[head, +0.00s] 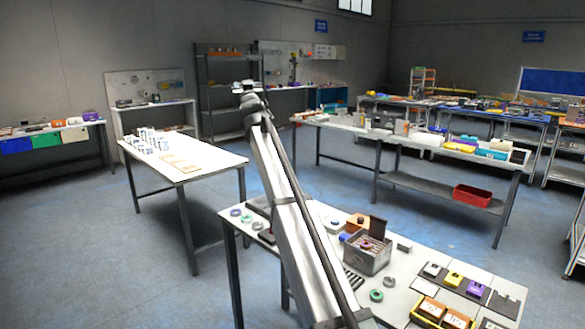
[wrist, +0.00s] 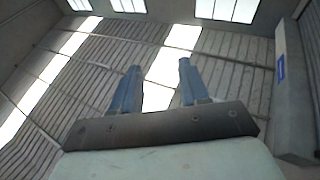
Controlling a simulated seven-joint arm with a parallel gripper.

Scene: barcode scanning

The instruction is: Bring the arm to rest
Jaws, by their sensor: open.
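My gripper (head: 243,88) is at the far end of my raised arm in the head view, in the air above the tables and well clear of them. In the wrist view, its two blue fingers (wrist: 158,82) stand apart with nothing between them. Behind the fingers, the wrist view shows only ceiling panels, windows and walls, so the gripper points upward. My arm stretches from the bottom of the head view up to the middle and hides part of the near table.
The near table (head: 398,296) holds a grey box (head: 367,254), small devices and coloured rings. A white table (head: 205,152) with small upright items stands at left. A long table (head: 345,125) with a red bin (head: 472,196) beneath it stands behind. Open floor (head: 90,240) lies at left.

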